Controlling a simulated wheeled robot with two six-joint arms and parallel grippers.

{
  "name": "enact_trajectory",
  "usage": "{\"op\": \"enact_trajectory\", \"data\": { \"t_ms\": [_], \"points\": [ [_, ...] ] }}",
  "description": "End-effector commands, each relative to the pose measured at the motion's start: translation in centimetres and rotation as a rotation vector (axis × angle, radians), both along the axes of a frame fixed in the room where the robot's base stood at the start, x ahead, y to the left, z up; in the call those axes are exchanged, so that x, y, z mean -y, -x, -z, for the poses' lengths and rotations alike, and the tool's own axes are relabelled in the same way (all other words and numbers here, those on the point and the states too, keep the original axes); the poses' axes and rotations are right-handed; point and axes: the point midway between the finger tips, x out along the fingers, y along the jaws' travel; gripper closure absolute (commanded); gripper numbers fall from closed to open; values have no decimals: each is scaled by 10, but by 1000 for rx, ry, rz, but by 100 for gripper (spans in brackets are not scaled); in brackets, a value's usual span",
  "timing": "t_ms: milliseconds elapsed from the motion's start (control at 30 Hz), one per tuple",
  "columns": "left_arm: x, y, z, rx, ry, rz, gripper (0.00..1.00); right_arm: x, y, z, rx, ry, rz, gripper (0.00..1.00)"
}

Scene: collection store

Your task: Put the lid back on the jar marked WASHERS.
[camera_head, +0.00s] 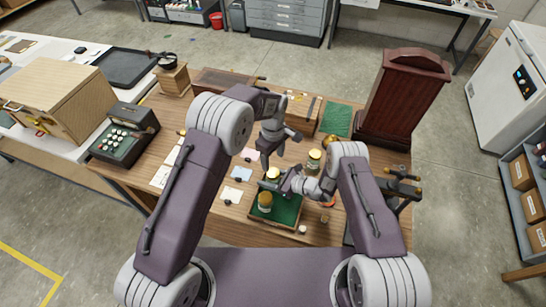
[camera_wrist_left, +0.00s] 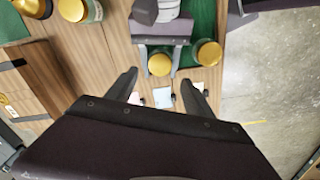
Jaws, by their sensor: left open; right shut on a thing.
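My right gripper (camera_head: 269,183) reaches in from the right over the green tray (camera_head: 287,216). It is shut on a round gold lid (camera_head: 273,173); the lid also shows between its fingers in the left wrist view (camera_wrist_left: 159,64). I cannot tell whether a jar hangs beneath it. A jar (camera_head: 265,202) with a gold-brown top stands on the tray, just in front of the right gripper. Another jar (camera_head: 314,160) with a yellow top stands behind the right arm. No jar marking is readable. My left gripper (camera_head: 264,161) is open and empty above the table, behind the lid.
Small cards (camera_head: 242,173) lie on the wooden table left of the tray. A dark red wooden case (camera_head: 405,95) stands at the back right. A green mat (camera_head: 337,119) lies at the back.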

Motion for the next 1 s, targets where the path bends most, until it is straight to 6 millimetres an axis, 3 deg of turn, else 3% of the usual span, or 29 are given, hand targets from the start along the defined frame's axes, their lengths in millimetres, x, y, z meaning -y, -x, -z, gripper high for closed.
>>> {"op": "enact_trajectory", "data": {
  "t_ms": [433, 867, 1000],
  "points": [
    [0, 0, 67, 0, -1, 0, 39, 0, 0, 0, 0, -1, 0, 100],
    [0, 0, 76, 2, -1, 0, 39, 0, 0, 0, 0, -1, 0, 100],
    [0, 0, 76, 2, -1, 0, 78, 0, 0, 0, 0, -1, 0, 100]
  ]
}}
